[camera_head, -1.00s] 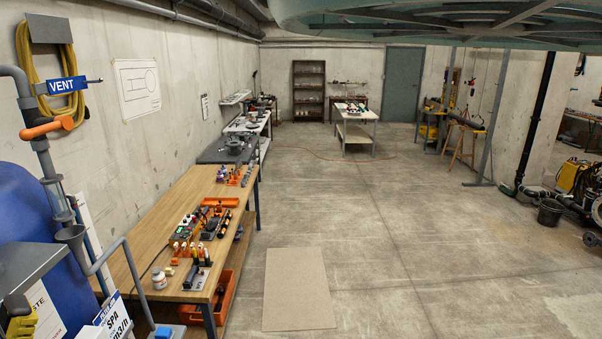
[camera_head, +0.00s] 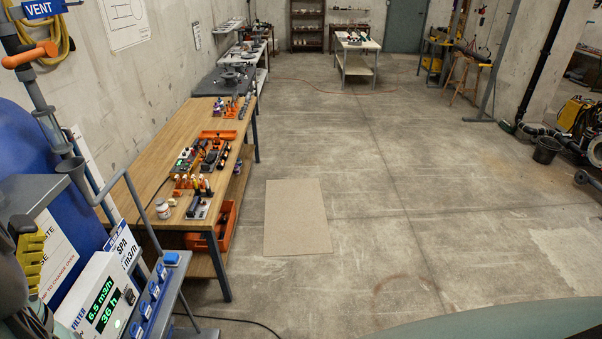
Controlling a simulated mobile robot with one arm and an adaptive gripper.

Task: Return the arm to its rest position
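My gripper and my arm are not clearly in view in the head camera, so the arm's pose cannot be told. A pale green curved surface fills the bottom right corner of the picture; I cannot tell what it belongs to.
A wooden workbench (camera_head: 157,144) with tools and fittings runs along the left wall, with an orange crate (camera_head: 226,228) beneath. A filter box with green digits (camera_head: 100,305) stands at bottom left. A beige mat (camera_head: 297,217) lies on the open floor. A black bucket (camera_head: 547,150) stands at right.

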